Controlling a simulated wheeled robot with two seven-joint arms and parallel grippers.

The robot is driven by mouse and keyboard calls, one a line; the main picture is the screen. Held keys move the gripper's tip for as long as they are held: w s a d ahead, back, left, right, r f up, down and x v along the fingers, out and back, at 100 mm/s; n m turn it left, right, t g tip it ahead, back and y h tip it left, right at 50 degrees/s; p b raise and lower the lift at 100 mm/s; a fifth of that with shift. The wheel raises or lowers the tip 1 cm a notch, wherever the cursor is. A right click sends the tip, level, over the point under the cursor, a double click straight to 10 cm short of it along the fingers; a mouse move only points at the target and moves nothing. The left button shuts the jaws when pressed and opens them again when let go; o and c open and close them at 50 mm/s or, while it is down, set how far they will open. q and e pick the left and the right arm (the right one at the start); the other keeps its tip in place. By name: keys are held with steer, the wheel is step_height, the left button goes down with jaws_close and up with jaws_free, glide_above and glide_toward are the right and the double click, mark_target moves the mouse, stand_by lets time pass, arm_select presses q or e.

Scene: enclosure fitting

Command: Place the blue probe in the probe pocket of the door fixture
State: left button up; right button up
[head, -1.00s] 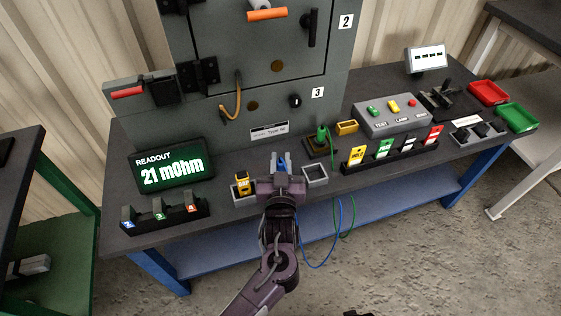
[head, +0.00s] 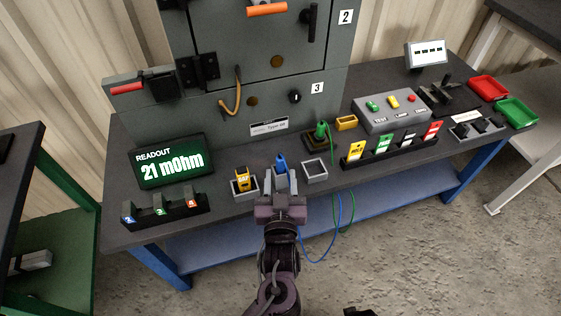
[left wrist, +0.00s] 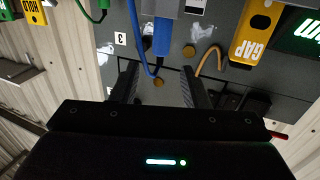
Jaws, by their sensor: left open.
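The blue probe (head: 281,162) stands roughly upright at the bench's front, its lower part at a grey holder between the yellow gauge and the empty grey socket. In the left wrist view the blue probe (left wrist: 161,38) sticks out of a grey block (left wrist: 165,8), its blue cable curving beside it. My left gripper (head: 281,182) is open in front of the probe. In the wrist view its fingers (left wrist: 158,72) are spread either side of the probe's line, with the probe's end near the tips and no visible contact. The probe's seat is partly hidden by the fingers.
A yellow gauge (head: 242,177) stands in a grey socket at left; an empty grey socket (head: 315,170) is at right. The green probe (head: 321,131) stands behind it. The grey cabinet (head: 220,115) rises behind. The blue cable (head: 325,250) hangs over the bench's front edge.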

arm_select(q)
steer(key=s, duration=0.5)
steer(key=shift+s, duration=0.1)
steer(key=s+a+f+m+g+h, duration=0.1)
steer(key=a+f+g, duration=0.25)
steer(key=f, duration=0.85)
steer(key=s+a+f+m+g, duration=0.2)
steer(key=a+f+g, duration=0.15)
steer(key=f, duration=0.85)
steer(key=s+a+f+g, duration=0.9)
steer(key=s+a+f, duration=0.4)
steer(key=s+f, duration=0.4)
steer(key=shift+s+a+f+n+y, duration=0.3)
steer(key=shift+a+f+y, duration=0.1)
steer(key=shift+f, duration=0.2)
steer(key=shift+w, duration=0.1)
